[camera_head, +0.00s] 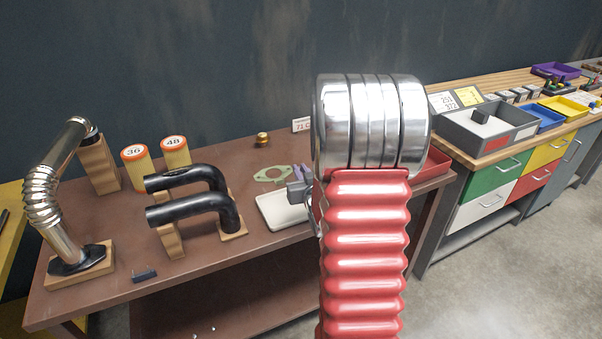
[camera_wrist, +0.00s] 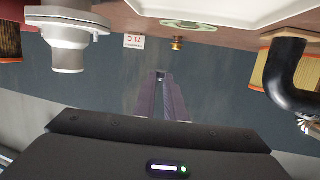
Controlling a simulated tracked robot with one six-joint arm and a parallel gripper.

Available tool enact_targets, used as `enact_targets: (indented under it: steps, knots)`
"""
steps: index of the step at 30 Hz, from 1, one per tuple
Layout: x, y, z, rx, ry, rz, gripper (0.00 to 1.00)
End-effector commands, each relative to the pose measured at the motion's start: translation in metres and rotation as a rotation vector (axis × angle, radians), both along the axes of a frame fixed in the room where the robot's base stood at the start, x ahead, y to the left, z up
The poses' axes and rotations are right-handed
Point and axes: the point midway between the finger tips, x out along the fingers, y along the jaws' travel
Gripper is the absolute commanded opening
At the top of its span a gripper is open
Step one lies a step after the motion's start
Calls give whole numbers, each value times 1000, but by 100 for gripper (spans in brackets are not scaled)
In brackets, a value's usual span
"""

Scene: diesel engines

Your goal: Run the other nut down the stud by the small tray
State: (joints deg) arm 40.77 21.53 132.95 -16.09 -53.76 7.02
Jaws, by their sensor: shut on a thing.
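My gripper shows in the wrist view as two purple fingers (camera_wrist: 161,92), shut on a small grey piece (camera_wrist: 160,75) at their tips, seemingly the nut. In the head view my fingers (camera_head: 301,172) are partly hidden behind my arm, above the brown bench near a shallow white tray (camera_head: 268,213). The white tray also shows at the top of the wrist view (camera_wrist: 228,12). A brass piece (camera_head: 262,139) stands farther back on the bench and also shows in the wrist view (camera_wrist: 177,43). I cannot make out the stud or a second nut.
Two black bent pipes (camera_head: 190,212), a ribbed metal pipe (camera_head: 42,200) and two yellow filters (camera_head: 176,152) stand left. A green gasket (camera_head: 272,174) lies behind the white tray. A grey metal housing (camera_wrist: 68,45) shows in the wrist view. A red tray (camera_head: 437,166) is right of my arm.

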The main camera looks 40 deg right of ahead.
Motion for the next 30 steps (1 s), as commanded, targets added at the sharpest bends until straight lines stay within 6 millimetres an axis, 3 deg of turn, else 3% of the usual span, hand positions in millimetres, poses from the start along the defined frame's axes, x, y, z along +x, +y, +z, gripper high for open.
enact_targets:
  steps: [21,30]
  knots:
    - [0,0,41,-1,-2,0,0]
    - [0,0,46,-1,0,0,0]
